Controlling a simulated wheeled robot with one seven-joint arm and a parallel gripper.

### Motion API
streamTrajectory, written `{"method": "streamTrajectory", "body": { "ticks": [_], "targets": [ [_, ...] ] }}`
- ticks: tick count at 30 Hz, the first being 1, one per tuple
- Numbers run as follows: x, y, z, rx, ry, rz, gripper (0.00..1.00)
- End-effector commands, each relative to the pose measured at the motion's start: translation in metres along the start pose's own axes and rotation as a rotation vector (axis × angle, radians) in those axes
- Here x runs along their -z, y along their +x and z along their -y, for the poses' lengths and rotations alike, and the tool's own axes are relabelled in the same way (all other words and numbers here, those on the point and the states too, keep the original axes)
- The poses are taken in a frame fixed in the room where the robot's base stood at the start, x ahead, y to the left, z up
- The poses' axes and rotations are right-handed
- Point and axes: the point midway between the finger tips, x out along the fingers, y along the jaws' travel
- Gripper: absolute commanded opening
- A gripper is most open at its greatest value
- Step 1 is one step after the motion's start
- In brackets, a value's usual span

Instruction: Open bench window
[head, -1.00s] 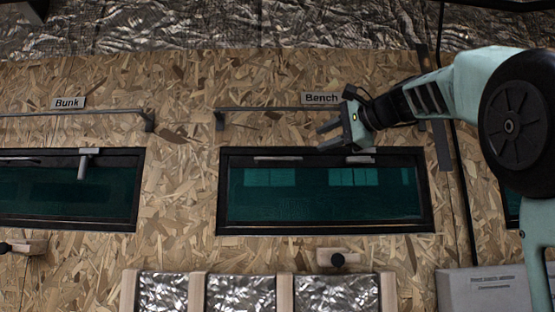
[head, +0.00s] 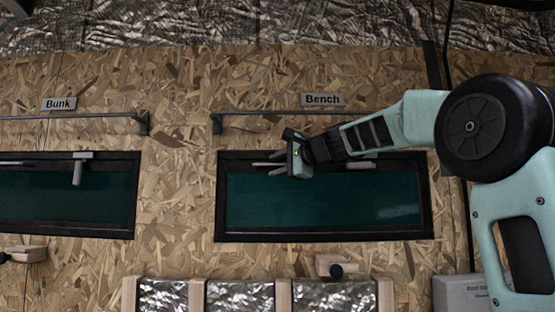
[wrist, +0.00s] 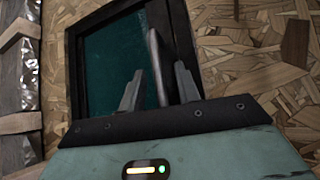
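The bench window (head: 325,205) is a dark-framed, wide, teal-tinted pane under the "Bench" label (head: 323,99); it looks shut. A light bar (head: 262,164) runs along its upper frame at the left, and a grey latch piece (head: 361,164) shows at the upper right, partly behind my arm. My gripper (head: 275,164) is at the window's top edge, left of centre, over the right end of the bar. In the wrist view my gripper (wrist: 158,72) has its fingers apart, with the grey bar (wrist: 156,50) between them. Whether either finger touches the bar cannot be told.
A thin rail (head: 260,114) runs above the window. The bunk window (head: 65,197) is to the left, with its handle (head: 78,167) pointing down. A wooden block with a black knob (head: 336,268) sits below the bench window. Silver panels between wooden posts stand lower down.

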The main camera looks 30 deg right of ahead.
Motion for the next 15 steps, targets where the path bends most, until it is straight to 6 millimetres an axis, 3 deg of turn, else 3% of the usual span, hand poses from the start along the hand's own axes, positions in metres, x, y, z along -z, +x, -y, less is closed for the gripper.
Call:
{"method": "streamTrajectory", "body": {
  "ticks": [8, 9, 12, 15],
  "targets": [
    [0.0001, 0.0021, -0.0006, 0.0, 0.0, -0.001, 0.33],
    [0.0002, 0.002, -0.0005, 0.0, 0.0, -0.001, 0.3],
    [0.0002, 0.0019, -0.0005, 0.0, 0.0, -0.001, 0.02],
    [0.0003, 0.0019, -0.0005, 0.0, 0.0, -0.001, 0.0]
  ]
}}
